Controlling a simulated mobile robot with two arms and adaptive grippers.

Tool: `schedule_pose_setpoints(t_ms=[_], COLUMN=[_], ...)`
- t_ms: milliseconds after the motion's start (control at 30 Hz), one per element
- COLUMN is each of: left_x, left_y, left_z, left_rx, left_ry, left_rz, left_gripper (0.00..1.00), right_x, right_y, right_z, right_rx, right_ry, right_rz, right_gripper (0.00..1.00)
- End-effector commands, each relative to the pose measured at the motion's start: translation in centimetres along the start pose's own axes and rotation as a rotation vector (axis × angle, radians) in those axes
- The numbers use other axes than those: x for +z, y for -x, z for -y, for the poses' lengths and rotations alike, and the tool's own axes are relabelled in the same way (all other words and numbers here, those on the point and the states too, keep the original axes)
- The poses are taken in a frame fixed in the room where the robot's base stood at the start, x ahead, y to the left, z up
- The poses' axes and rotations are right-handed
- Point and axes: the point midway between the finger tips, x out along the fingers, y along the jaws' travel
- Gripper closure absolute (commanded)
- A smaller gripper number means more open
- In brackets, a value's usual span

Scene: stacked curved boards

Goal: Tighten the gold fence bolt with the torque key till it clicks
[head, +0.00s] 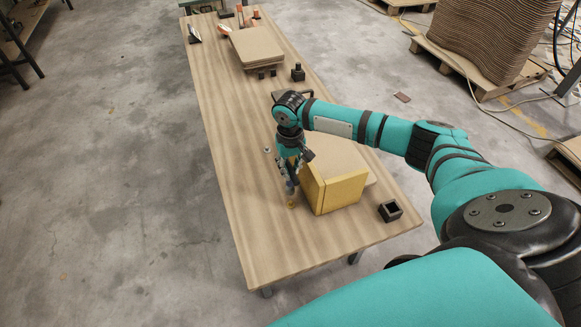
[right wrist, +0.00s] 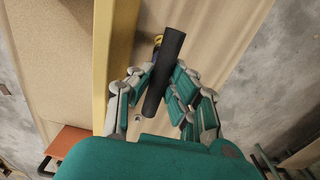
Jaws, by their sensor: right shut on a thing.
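My right gripper (head: 291,178) points down beside the yellow fence (head: 340,190) on the wooden table. In the right wrist view the same gripper (right wrist: 163,95) has its fingers closed around a black cylindrical handle, the torque key (right wrist: 166,70). The gold bolt (head: 292,204) is on the table at the left of the fence, just below the gripper. In the right wrist view the gold bolt (right wrist: 157,40) is mostly hidden behind the far end of the key. I cannot tell whether the key is seated on the bolt. My left gripper is out of view.
A small silver bolt (head: 267,150) is further back on the table. A black square holder (head: 390,211) stands right of the fence. Stacked boards (head: 257,47) and small black blocks (head: 298,73) are at the far end. The table's left strip is clear.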

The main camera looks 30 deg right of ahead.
Motion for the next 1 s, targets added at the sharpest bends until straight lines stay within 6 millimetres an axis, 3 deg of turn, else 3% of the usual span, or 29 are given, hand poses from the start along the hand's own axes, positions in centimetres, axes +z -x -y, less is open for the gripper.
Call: schedule_pose_setpoints(t_ms=[233, 700, 1000], left_x=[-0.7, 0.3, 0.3], left_y=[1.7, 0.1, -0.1], left_z=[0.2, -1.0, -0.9], left_rx=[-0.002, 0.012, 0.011], left_ry=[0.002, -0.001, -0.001], left_rz=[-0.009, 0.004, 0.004], left_gripper=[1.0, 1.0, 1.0], right_x=[0.1, 0.1, 0.0], right_y=[0.4, -4.5, -5.4], right_z=[0.1, 0.0, 0.1], right_rx=[0.02, 0.021, 0.019], right_ry=[0.0, -0.001, 0.0], right_rz=[0.001, 0.0, 0.0], right_gripper=[1.0, 1.0, 1.0])
